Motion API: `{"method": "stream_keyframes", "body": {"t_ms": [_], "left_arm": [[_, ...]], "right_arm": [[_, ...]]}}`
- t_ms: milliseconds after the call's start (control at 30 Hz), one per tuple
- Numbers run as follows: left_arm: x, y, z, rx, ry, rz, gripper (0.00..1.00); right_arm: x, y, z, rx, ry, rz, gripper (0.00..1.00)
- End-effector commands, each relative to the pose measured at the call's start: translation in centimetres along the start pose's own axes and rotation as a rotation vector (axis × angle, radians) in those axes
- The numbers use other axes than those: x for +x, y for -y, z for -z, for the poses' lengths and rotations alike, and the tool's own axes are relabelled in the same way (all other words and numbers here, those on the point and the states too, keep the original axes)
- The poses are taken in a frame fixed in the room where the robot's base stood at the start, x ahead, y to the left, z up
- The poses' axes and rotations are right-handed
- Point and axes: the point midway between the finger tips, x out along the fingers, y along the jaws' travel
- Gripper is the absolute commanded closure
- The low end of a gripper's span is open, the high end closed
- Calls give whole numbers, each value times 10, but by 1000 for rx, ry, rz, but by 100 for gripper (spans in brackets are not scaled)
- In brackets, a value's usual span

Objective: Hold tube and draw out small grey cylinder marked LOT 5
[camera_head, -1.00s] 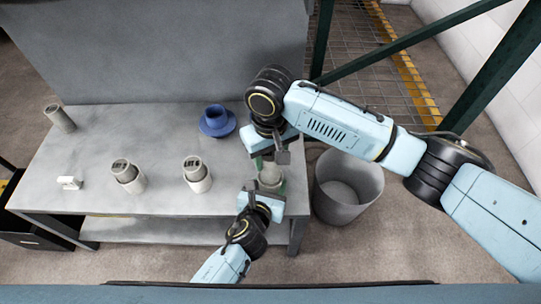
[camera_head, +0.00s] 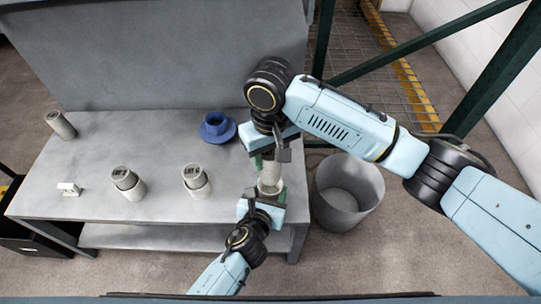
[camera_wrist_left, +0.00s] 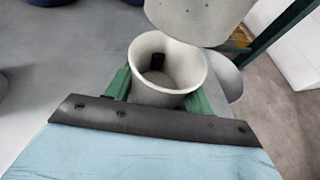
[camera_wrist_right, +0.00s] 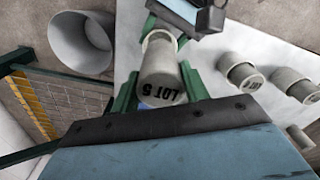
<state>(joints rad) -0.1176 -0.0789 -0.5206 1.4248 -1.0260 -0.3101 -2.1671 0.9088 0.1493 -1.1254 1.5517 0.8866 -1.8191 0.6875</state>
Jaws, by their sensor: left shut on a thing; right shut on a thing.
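My left gripper (camera_head: 264,194) is shut on the pale grey tube (camera_wrist_left: 139,88), near the table's right end. In the left wrist view the tube's mouth is open, and a dark patch shows on its inner wall. My right gripper (camera_head: 262,158) is shut on the small grey cylinder (camera_wrist_right: 162,72), whose LOT 5 mark reads clearly in the right wrist view. The cylinder is out of the tube and just above its mouth. A pale rounded end, likely the cylinder's (camera_wrist_left: 198,16), overlaps the tube's far rim in the left wrist view.
Two other tubes holding marked cylinders (camera_head: 128,181) (camera_head: 196,181) stand on the grey table (camera_head: 95,150). A grey bin (camera_head: 348,190) stands at right.

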Motion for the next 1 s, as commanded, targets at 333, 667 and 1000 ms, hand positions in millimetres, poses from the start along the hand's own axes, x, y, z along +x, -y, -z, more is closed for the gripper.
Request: {"method": "stream_keyframes", "body": {"t_ms": [333, 667, 1000], "left_arm": [[0, 0, 1, 0, -2, -1, 69], [0, 0, 1, 0, -2, 0, 69], [0, 0, 1, 0, -2, 0, 69]], "right_arm": [[-1, 0, 0, 0, -2, 1, 92], [-14, 0, 1, 0, -4, 2, 92], [-30, 0, 0, 0, -3, 1, 92]]}}
